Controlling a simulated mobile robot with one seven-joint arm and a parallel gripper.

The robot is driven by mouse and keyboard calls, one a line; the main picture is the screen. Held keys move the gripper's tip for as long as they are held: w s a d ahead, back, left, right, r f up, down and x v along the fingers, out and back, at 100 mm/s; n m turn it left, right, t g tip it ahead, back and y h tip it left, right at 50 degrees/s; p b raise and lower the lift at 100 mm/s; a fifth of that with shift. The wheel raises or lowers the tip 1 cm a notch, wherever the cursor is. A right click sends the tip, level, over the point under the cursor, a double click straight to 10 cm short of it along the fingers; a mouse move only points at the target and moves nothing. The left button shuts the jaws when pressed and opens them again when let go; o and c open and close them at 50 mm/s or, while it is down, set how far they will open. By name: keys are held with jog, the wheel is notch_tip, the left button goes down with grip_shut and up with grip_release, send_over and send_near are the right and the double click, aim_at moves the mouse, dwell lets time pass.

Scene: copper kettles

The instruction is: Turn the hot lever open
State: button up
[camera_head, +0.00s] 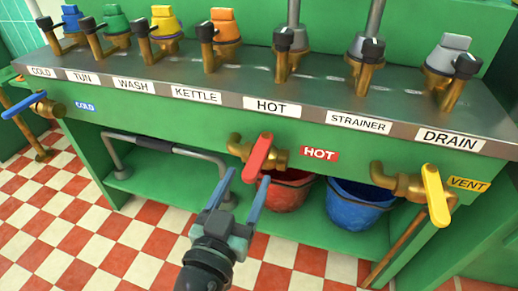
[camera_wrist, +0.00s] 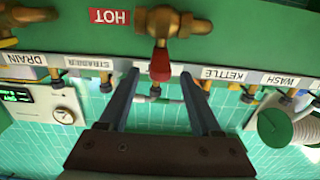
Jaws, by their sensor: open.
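The hot lever (camera_head: 259,158) is a red handle on a brass valve, left of a red HOT label (camera_head: 319,154) on the green panel front. It slants down and to the left in the head view. My gripper (camera_head: 247,178) is open and empty, just below the lever, its two blue fingers pointing up at it. The wrist view is upside down. There the red lever (camera_wrist: 160,65) appears between the tips of my open fingers (camera_wrist: 160,78). I cannot tell whether either finger touches it.
A blue COLD lever (camera_head: 40,105) is at the far left, and a yellow VENT lever (camera_head: 436,195) is at the right. A red bucket (camera_head: 287,192) and a blue bucket (camera_head: 355,205) stand below the panel. A grey rail (camera_head: 190,157) runs left of my gripper.

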aim_at(259, 152)
jog(key=b+x, duration=0.1)
jog(key=x, duration=0.7)
jog(key=shift+w, duration=0.15)
grip_shut()
dwell(1.1)
